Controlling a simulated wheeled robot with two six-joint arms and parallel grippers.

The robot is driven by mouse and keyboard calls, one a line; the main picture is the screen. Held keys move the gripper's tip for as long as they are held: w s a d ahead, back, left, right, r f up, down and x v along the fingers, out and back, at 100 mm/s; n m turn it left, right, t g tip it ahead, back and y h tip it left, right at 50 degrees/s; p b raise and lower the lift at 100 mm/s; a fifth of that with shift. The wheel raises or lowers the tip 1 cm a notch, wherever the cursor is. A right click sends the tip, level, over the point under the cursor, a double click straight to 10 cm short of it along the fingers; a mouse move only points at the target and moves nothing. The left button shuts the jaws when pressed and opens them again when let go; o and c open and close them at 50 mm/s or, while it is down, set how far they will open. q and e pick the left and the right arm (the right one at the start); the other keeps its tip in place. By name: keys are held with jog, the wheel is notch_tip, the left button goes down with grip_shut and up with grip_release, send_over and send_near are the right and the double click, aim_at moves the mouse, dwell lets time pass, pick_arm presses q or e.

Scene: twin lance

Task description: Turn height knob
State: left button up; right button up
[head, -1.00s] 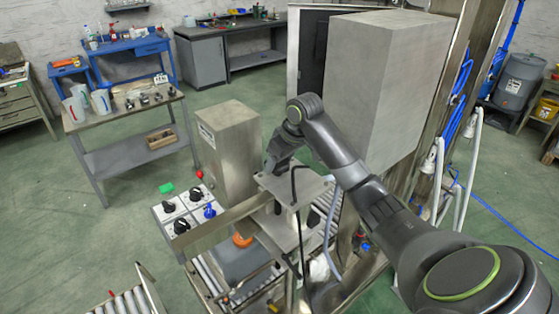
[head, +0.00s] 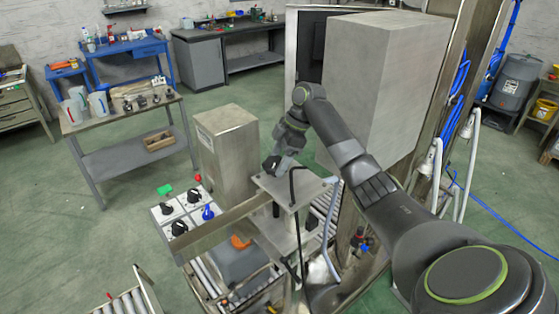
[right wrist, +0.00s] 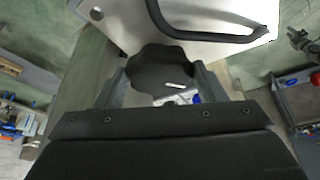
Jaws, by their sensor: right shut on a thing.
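The height knob appears to be the black lobed knob (head: 270,163) at the edge of the raised metal plate (head: 290,188). In the right wrist view the knob (right wrist: 160,68) shows a scalloped edge and a short white mark, close to the silver plate (right wrist: 205,45). My right gripper (head: 280,160) reaches it from above and behind. In the right wrist view its two grey fingers stand on either side of the knob, shut on it. The knob's stem is hidden. My left gripper is not in view.
A bent black handle (head: 293,205) rises from the plate close to my gripper. A control panel (head: 184,218) with black knobs and a blue one lies left. A tall metal box (head: 228,150) stands behind it. A large grey cabinet (head: 375,85) stands beside my right arm.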

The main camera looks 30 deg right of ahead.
jog(key=n+g, duration=0.1)
jog(key=n, duration=0.1)
jog(key=shift+w+n, duration=0.15)
jog(key=shift+n, duration=0.15)
jog(key=shift+w+n+g, duration=0.1)
jog(key=shift+n+g, duration=0.5)
jog(key=shift+n, duration=0.9)
jog(key=o, duration=1)
jog(key=shift+w+r, duration=0.1)
